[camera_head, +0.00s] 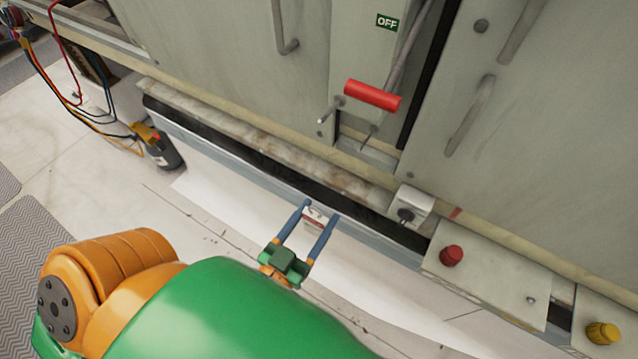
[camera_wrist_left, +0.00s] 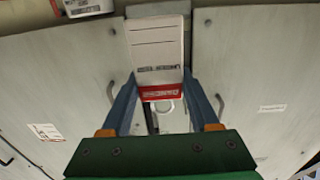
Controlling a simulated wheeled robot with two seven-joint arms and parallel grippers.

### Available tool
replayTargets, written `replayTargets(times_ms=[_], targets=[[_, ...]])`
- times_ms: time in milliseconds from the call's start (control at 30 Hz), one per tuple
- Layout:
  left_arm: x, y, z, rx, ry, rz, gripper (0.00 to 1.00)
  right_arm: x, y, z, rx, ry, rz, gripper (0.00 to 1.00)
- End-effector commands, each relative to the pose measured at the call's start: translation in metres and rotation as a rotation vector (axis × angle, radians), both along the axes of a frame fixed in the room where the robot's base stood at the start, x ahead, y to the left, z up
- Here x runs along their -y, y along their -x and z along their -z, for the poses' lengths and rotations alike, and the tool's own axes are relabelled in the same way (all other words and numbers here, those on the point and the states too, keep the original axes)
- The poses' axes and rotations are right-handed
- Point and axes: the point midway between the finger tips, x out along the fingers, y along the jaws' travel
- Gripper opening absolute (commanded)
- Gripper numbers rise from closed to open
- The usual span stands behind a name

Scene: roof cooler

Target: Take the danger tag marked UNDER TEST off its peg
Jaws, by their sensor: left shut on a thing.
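My left gripper (camera_head: 321,210) is shut on a small white tag (camera_head: 314,219) with a red band, held between its two blue fingers. In the left wrist view the tag (camera_wrist_left: 156,45) appears upside down, with a red DANGER band, a dark line of print too blurred to read surely, and ruled lines. The tag is clear of the cabinet front in the head view, in front of its lower edge. A bare metal peg (camera_head: 329,113) sticks out left of the red switch handle (camera_head: 372,95). My right gripper is not in view.
The grey cabinet (camera_head: 220,60) has several bar handles and a green OFF label (camera_head: 387,22). A box with a red button (camera_head: 451,255) and a yellow knob (camera_head: 603,332) stand at right. A black device with wires (camera_head: 163,152) is at left.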

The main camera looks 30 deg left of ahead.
Motion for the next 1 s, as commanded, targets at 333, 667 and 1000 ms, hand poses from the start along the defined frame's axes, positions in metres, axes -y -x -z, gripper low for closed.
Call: replayTargets(times_ms=[333,667,1000], targets=[[-0.001,0.025,0.000,-0.002,0.000,0.001,0.09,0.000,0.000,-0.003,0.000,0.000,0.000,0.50],[-0.002,0.048,0.000,-0.002,0.001,0.001,0.09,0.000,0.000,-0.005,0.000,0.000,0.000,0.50],[-0.002,0.060,0.000,0.000,0.001,0.001,0.09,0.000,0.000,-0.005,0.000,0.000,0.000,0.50]])
